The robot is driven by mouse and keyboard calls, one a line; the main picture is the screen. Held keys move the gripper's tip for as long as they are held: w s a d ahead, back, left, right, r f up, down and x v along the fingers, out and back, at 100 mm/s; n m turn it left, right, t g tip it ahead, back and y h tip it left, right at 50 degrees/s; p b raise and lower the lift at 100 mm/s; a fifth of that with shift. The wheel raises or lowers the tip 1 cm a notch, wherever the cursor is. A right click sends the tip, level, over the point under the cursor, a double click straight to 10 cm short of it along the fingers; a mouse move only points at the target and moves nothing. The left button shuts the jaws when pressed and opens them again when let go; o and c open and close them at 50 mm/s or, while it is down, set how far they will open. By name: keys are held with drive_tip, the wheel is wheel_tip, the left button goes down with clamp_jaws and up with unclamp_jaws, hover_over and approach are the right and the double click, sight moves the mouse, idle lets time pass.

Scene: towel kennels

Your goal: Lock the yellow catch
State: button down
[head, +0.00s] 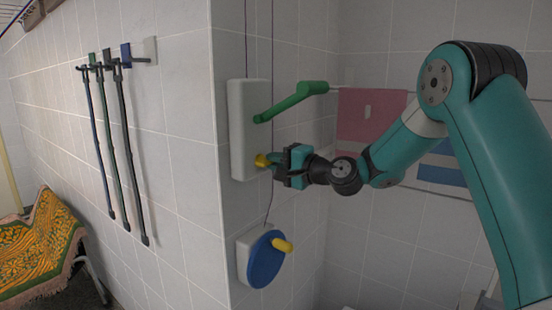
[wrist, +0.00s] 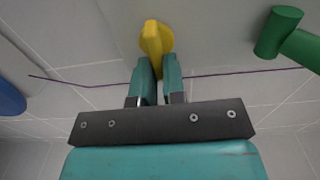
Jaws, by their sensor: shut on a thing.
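The yellow catch (head: 262,160) sits low on a white wall-mounted plate (head: 249,125). In the wrist view the yellow catch (wrist: 153,38) shows a round base and a narrow lever that reaches down between my fingers. My gripper (head: 275,161) is at the catch and shut on its lever. In the wrist view my gripper (wrist: 157,72) has one teal finger on each side of the lever. The fingers hide the lever's lower end.
A green lever (head: 295,100) projects from the same plate above my gripper. A blue disc with a yellow knob (head: 266,260) is mounted below. Leashes (head: 125,150) hang at left. Pink and blue towels (head: 370,115) hang behind my arm. A thin purple cord (wrist: 220,75) runs along the wall.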

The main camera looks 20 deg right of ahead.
drive_tip(key=shift+d+m, duration=0.1)
drive_tip(key=shift+m, duration=0.2)
idle(0.4)
drive_tip(key=c, duration=1.2)
unclamp_jaws()
drive_tip(key=shift+f, duration=0.1)
drive_tip(key=b+v, duration=0.7)
drive_tip(key=v, duration=1)
drive_tip(key=shift+s, duration=0.1)
